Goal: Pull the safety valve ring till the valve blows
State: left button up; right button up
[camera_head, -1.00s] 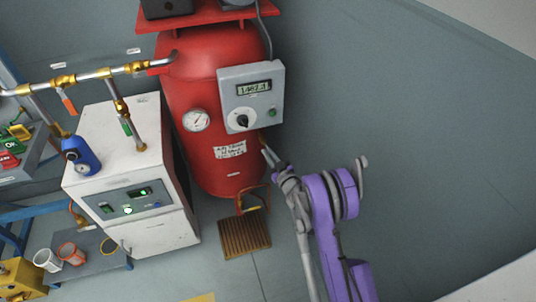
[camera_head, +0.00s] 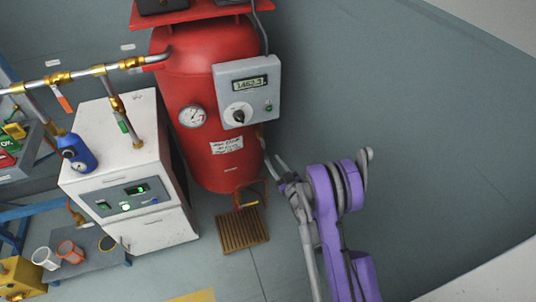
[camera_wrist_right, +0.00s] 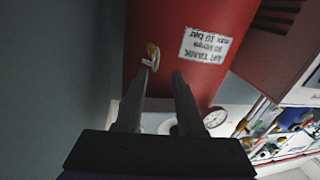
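The red air tank (camera_head: 205,80) stands upright at the centre of the head view. The safety valve (camera_wrist_right: 152,49) is a small brass fitting with a pale ring (camera_wrist_right: 151,62) on the tank's side in the right wrist view. In the head view the valve (camera_head: 259,136) is tiny at the tank's right edge, and its ring is too small to make out. My right gripper (camera_wrist_right: 162,71) is open, with red tank showing between its fingers. The ring appears close to the left fingertip; I cannot tell whether they touch. In the head view the right gripper (camera_head: 280,168) is right of the tank and below the valve. My left gripper is not in view.
A grey control box (camera_head: 248,92) and a pressure gauge (camera_head: 193,116) are on the tank's front. A white cabinet (camera_head: 115,150) with pipes stands left. A wooden grate (camera_head: 242,230) lies below. The floor and wall area to the right is clear.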

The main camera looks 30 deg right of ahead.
jog(key=shift+s+a, duration=0.1)
jog(key=shift+s, duration=1.3)
